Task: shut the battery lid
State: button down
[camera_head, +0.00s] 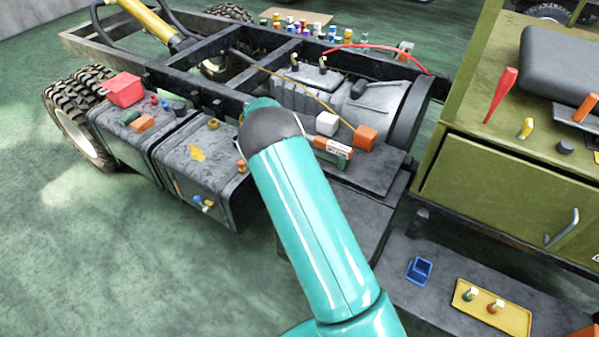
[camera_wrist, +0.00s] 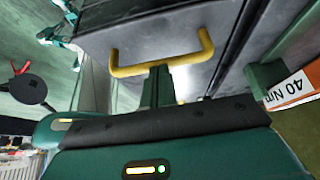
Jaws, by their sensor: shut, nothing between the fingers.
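A yellow bar handle (camera_wrist: 132,70) shows in the wrist view, fixed to a dark grey panel (camera_wrist: 150,32) that looks like the battery lid. My gripper (camera_wrist: 162,78) is shut and empty, with its dark green fingers at the middle of the handle bar. I cannot tell whether they touch it. In the head view my teal arm reaches over the chassis and hides the gripper and the handle. A dark flat-topped box (camera_head: 378,178) stands right of the arm; I cannot tell whether it is the battery box or how far its lid is open.
An orange-and-white 40 Nm label (camera_wrist: 292,86) is close on the right in the wrist view. Dark boxes (camera_head: 222,190) with small items on top stand left of my arm. A green cabinet (camera_head: 500,190) stands right. A yellow tray (camera_head: 508,316) lies lower right. Floor at left is clear.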

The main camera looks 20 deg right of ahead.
jog(key=shift+f, duration=0.45)
jog(key=shift+a+f, duration=0.1)
jog(key=shift+f, duration=0.1)
